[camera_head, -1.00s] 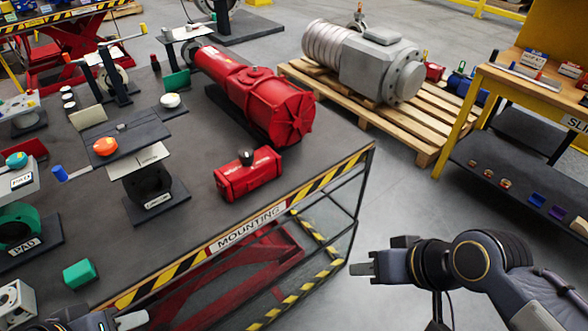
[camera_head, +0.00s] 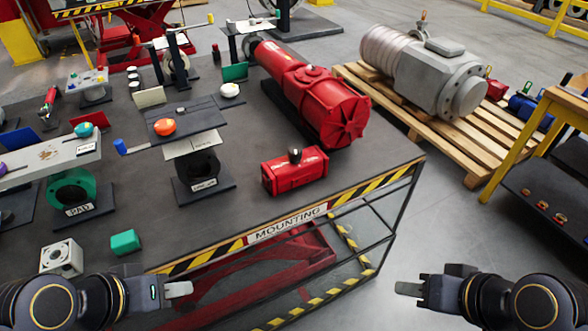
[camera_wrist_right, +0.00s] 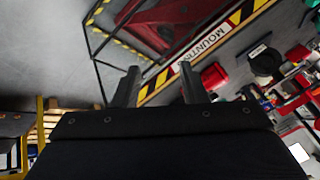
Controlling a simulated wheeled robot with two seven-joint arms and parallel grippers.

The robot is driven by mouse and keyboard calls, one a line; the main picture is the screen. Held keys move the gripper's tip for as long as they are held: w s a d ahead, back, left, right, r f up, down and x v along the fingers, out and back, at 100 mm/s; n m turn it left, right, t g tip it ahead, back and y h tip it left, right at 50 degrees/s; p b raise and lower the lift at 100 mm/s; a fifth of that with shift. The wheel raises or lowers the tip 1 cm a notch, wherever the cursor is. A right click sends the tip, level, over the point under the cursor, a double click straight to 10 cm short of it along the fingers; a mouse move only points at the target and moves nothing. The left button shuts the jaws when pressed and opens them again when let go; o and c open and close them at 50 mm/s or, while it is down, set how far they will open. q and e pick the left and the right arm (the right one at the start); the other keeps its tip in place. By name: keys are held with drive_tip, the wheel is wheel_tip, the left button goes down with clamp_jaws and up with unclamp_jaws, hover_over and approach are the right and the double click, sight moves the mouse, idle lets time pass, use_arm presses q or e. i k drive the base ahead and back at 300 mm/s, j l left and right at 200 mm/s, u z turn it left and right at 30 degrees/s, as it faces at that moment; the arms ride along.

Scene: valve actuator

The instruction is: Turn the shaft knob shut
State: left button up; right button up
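A small red actuator (camera_head: 296,173) lies near the table's front right edge, with a dark shaft knob (camera_head: 294,154) on its top. I cannot tell how far the knob is turned. My left gripper (camera_head: 180,289) is in front of the table's front edge, lower left of the red actuator and apart from it. Its fingers are side-on, so their gap does not show. My right gripper (camera_head: 408,288) is off the table's front right corner, lower right of the actuator. In the right wrist view its two fingers (camera_wrist_right: 158,76) stand apart with nothing between them.
A large red actuator (camera_head: 325,100) lies behind the small one. A black valve stand (camera_head: 198,170), an orange knob (camera_head: 165,126) and a green block (camera_head: 125,242) are to the left. A grey motor (camera_head: 430,75) lies on a pallet (camera_head: 475,150). The floor beyond the corner is clear.

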sight(295, 153)
drive_tip(key=i+l+u, duration=0.2)
drive_tip(key=u, duration=0.25)
drive_tip(key=i+l+u, duration=0.15)
drive_tip(key=l+u, duration=0.25)
